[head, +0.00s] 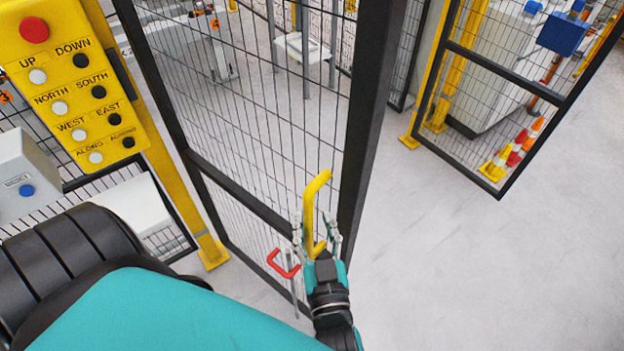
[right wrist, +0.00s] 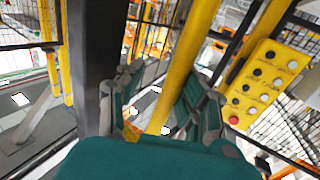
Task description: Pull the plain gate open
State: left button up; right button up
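The plain gate (head: 198,165) is a black-framed mesh panel in the middle of the head view. Its right-hand upright carries a yellow bar handle (head: 317,185), which also shows in the right wrist view (right wrist: 185,60). Open floor shows to the right of that upright, so the gate looks ajar. My right gripper (head: 318,238) is at the lower part of the handle, with its fingers spread on either side of the bar. In the right wrist view the gripper (right wrist: 155,105) shows a gap between its left finger and the bar. My left gripper is not in view.
A yellow button panel (head: 75,85) and a grey reset box (head: 24,178) stand at the left. A red handle (head: 283,263) is low by the gate. Another mesh panel (head: 507,75) stands at the right. The floor (head: 480,270) at lower right is clear.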

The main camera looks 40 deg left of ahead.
jog(key=shift+s+a+r, duration=0.1)
jog(key=shift+s, duration=0.1)
jog(key=v, duration=1.2)
jog(key=shift+w, duration=0.1)
jog(key=d+f+m+g+h+b, duration=0.15)
jog(key=d+f, duration=0.25)
jog(key=f, duration=0.8)
jog(key=d+f+g+h, duration=0.25)
jog(key=d+f, duration=0.25)
jog(key=f, duration=0.8)
jog(key=d+f+g+h, duration=0.1)
jog(key=d+f+h, duration=0.25)
jog(key=f, duration=0.85)
jog(key=s+d+f+m+g+h+b, duration=0.1)
jog(key=s+d+f+m+g+h, duration=0.1)
jog(key=s+d+f, duration=0.7)
jog(key=s+d+f+m+g+h+b, duration=0.1)
jog(key=s+d+f+m+g+h, duration=0.2)
jog(key=s+d+f, duration=0.6)
jog(key=d+f+g, duration=0.2)
jog(key=d+f, duration=0.1)
jog(key=d, duration=0.2)
